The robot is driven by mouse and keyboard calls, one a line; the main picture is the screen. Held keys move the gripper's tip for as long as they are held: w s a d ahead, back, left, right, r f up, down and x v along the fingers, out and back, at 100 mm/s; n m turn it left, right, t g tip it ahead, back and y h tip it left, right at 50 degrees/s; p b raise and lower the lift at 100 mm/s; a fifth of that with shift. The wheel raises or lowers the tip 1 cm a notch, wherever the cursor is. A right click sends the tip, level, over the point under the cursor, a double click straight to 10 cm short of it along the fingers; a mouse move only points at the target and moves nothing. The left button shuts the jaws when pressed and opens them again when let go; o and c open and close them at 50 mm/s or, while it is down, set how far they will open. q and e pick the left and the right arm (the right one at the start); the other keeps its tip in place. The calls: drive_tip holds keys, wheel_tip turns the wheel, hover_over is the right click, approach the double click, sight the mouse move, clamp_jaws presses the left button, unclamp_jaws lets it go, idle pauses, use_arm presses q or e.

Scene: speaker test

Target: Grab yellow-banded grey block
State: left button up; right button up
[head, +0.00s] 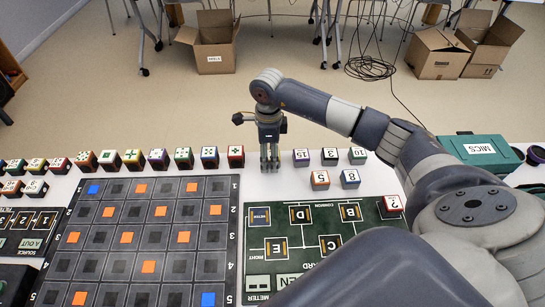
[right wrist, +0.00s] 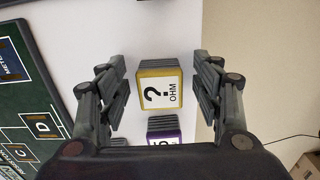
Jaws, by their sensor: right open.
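OHM". In the right wrist view it lies between the two finger sets of my right gripper (right wrist: 161,80), with a gap on each side. My right gripper (head: 269,163) is open and points down at the white table in the head view, left of the block marked 15. The yellow-banded block cannot be made out in the head view, where the gripper covers that spot. My left gripper is not in view.
A purple-banded block (right wrist: 164,130) stands close to the yellow-banded one. Several numbered blocks, one marked 3 (head: 330,156), stand to the right. A row of dice-like blocks ends at a red one (head: 236,156) on the left. A grid board (head: 236,240) and a green board (head: 262,285) lie in front.

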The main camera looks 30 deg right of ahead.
drive_tip(key=shift+f, duration=0.25)
drive_tip(key=c, duration=1.2)
drive_tip(key=shift+r, duration=0.1)
